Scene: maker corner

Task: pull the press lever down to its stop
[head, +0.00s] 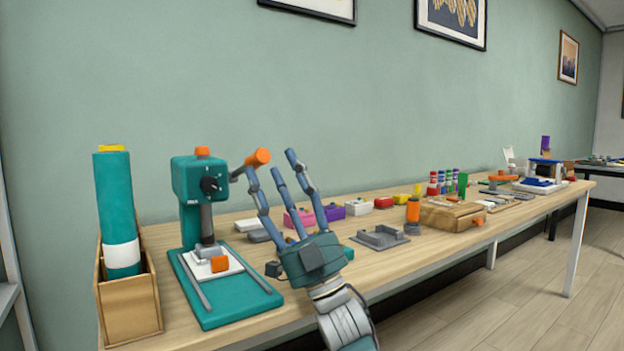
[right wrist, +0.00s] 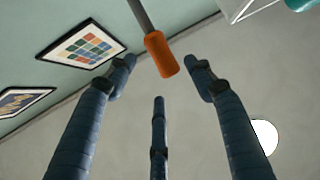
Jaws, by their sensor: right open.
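The teal press (head: 200,190) stands on the wooden table at the left, with its base plate and a white plate holding an orange piece under the ram. Its lever ends in an orange grip (head: 257,158), raised up and to the right of the press head. My right gripper (head: 274,165) is open, its blue fingers pointing up beside the orange grip. In the right wrist view the grip (right wrist: 161,55) hangs between the spread fingertips, with no clear contact. My left gripper is not in view.
A wooden box (head: 130,308) with a teal roll (head: 118,212) stands left of the press. Colored blocks (head: 330,212), a grey tray (head: 379,237) and a wooden drawer box (head: 452,215) lie to the right along the table. The space above the table is clear.

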